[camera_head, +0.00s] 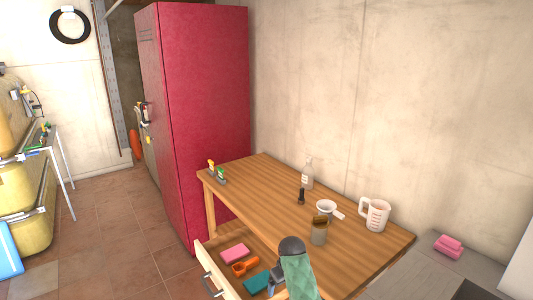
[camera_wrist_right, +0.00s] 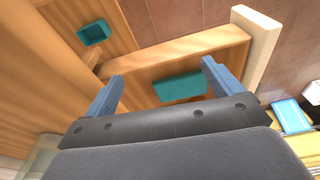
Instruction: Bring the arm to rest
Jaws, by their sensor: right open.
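My right gripper (camera_wrist_right: 160,84) is open and empty in the right wrist view, its two blue fingers spread apart. In the head view my right arm comes in at the bottom centre, over the front of the wooden table (camera_head: 259,182) and its drawer. The drawer (camera_head: 208,254) is pulled open. It holds a pink block (camera_head: 235,254), an orange tool (camera_head: 245,267) and a teal item (camera_head: 257,283). In the wrist view a teal piece (camera_wrist_right: 182,88) shows beyond the fingers, apart from them. My left gripper is not in view.
On the table stand a measuring jug (camera_head: 376,215), a white funnel-like cup (camera_head: 327,208), a jar (camera_head: 319,234), a clear bottle (camera_head: 308,174) and a small dark bottle (camera_head: 301,197). A red cabinet (camera_head: 205,110) stands behind.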

